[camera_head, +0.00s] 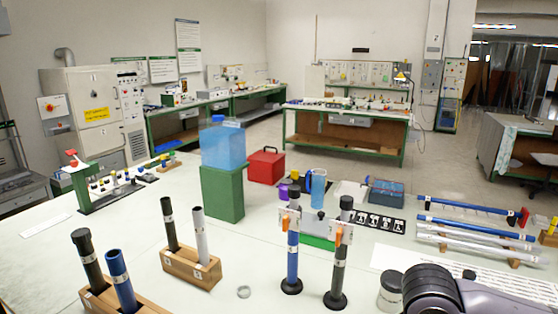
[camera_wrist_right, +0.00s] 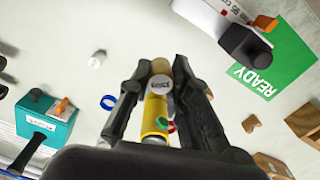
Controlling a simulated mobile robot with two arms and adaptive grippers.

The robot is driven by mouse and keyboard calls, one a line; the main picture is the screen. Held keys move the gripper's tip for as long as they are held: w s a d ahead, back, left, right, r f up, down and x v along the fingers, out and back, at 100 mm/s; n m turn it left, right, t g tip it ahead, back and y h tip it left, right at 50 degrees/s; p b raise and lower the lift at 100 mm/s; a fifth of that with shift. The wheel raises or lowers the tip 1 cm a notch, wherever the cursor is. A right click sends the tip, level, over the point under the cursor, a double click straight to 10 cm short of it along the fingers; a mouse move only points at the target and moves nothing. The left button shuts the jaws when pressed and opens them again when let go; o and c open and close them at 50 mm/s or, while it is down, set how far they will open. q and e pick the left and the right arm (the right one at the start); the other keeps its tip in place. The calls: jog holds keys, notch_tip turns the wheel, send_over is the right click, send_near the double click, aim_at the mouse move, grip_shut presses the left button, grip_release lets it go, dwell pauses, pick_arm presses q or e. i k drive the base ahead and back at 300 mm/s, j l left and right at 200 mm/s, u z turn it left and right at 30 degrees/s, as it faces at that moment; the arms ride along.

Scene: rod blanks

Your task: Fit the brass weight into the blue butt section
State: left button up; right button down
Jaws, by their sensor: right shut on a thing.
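In the right wrist view my right gripper (camera_wrist_right: 160,75) is shut on the brass weight (camera_wrist_right: 159,68), a tan-gold round piece between the fingertips. A pale label covers part of it. A yellow cylinder (camera_wrist_right: 154,122) with a label shows between the fingers; I cannot tell whether it is one piece with the weight. In the head view a blue tube (camera_head: 121,281) leans in a wooden block at the front left, and a blue rod (camera_head: 292,255) stands upright on a black foot. I cannot tell which is the butt section. My left gripper is not in view.
A dark rod (camera_head: 339,265) stands beside the blue rod. A second wooden block (camera_head: 190,268) holds a black and a grey tube. A green box (camera_head: 222,195), a red case (camera_head: 266,166) and racked rods (camera_head: 470,223) stand further back.

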aim_at(117, 264)
jog(key=u, duration=0.55)
jog(key=i+j+u, duration=0.25)
jog(key=u, duration=0.25)
jog(key=i+j+u, duration=0.25)
jog(key=u, duration=0.2)
jog(key=i+j, duration=0.1)
jog(key=i, duration=0.05)
